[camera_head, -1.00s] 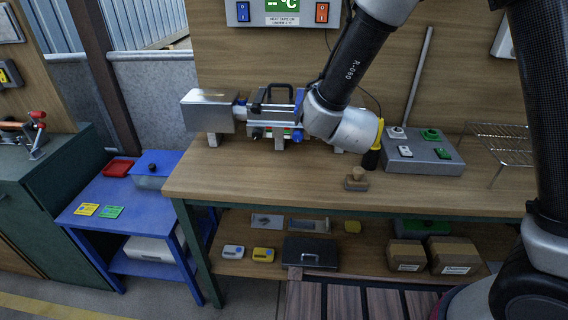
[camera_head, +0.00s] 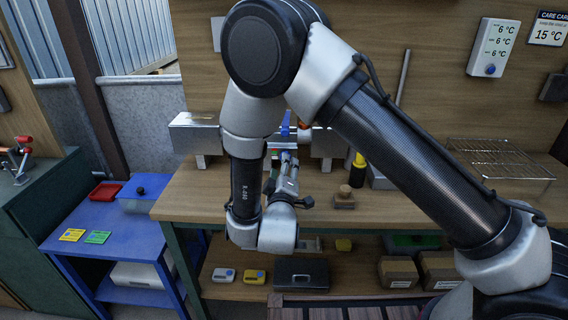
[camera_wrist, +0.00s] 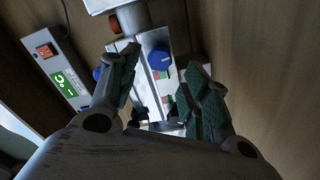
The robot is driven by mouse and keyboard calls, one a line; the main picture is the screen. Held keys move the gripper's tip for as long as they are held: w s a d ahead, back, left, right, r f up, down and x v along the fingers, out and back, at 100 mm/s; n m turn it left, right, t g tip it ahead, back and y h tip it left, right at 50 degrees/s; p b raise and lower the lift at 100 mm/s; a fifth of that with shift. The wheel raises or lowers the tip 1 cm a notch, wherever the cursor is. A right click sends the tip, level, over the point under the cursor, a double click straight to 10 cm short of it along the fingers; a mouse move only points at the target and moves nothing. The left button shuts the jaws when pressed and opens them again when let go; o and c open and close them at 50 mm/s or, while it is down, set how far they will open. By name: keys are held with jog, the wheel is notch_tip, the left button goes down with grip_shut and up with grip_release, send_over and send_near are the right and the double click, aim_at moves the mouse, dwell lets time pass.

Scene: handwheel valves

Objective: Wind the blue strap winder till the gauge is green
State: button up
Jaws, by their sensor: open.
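A pale metal device on the bench carries a blue knob (camera_wrist: 160,60), seen in the wrist view between and just beyond my fingertips. In the head view a blue part (camera_head: 285,126) of the device shows above my gripper, largely hidden by my arm. Small red and green marks (camera_wrist: 163,74) sit beside the knob, and another red and green patch lies lower; I cannot read a gauge pointer. My gripper (camera_wrist: 162,72) is open, its green-padded fingers apart and holding nothing. In the head view my gripper (camera_head: 288,172) reaches toward the device over the bench's front side.
A second blue knob (camera_wrist: 97,73) shows behind the left finger. A wire rack (camera_head: 498,160) is at the right.

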jog(key=shift+w+d, duration=0.1)
jog(key=shift+w, duration=2.1)
jog(key=shift+w, duration=0.1)
jog(key=c, duration=0.7)
jog(key=shift+c, duration=0.2)
